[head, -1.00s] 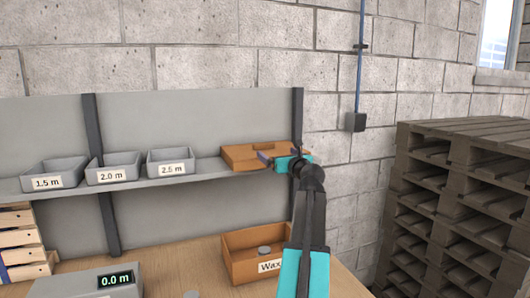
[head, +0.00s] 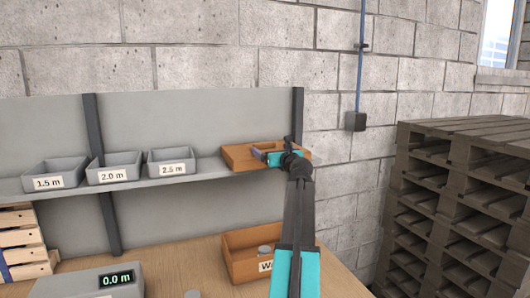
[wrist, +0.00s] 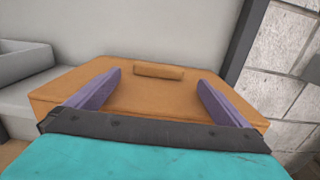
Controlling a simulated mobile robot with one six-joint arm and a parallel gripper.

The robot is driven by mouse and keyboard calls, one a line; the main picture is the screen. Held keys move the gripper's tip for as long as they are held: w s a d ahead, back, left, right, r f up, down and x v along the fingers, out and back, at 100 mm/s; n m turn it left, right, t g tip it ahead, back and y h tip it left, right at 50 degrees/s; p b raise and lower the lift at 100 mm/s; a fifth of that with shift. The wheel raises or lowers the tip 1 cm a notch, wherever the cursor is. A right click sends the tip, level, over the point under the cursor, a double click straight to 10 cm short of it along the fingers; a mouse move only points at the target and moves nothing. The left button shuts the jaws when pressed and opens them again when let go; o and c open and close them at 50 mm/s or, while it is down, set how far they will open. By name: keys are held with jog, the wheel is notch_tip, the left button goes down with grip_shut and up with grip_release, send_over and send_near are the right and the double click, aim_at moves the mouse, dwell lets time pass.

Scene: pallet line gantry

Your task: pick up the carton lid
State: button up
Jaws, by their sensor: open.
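The carton lid (head: 236,156) is a flat orange-brown slab with a small raised bar handle on top. It lies on the right end of the grey shelf. In the wrist view the lid (wrist: 150,97) fills the middle, and its handle (wrist: 158,71) stands ahead of and between the two purple fingers. My gripper (wrist: 159,80) is open, with its fingers spread wide over the lid and nothing between them. In the head view my gripper (head: 272,147) is at the lid's right part and hides some of it. I cannot tell whether the fingertips touch the lid.
Grey bins labelled 1.5 m (head: 53,172), 2.0 m (head: 113,167) and 2.5 m (head: 170,162) stand left of the lid on the shelf (head: 205,172). A dark post (head: 297,115) rises behind the lid. Below is an open orange wax box (head: 238,261). Stacked pallets (head: 450,200) stand right.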

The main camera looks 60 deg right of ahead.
aim_at(265, 145)
jog(key=shift+w+d, duration=0.1)
jog(key=shift+p+x, duration=0.65)
jog(key=shift+x, duration=1.8)
jog(key=c, duration=1.2)
jog(key=shift+r, duration=0.15)
jog(key=shift+r, duration=1.7)
jog(key=shift+s+a+b, duration=0.3)
jog(key=shift+a, duration=0.05)
jog(key=v, duration=0.5)
jog(key=r+b+v, duration=0.1)
jog(key=v, duration=0.4)
jog(key=b+v, duration=0.1)
jog(key=v, duration=0.4)
jog(key=shift+a+r, duration=0.1)
jog(key=shift+r, duration=0.1)
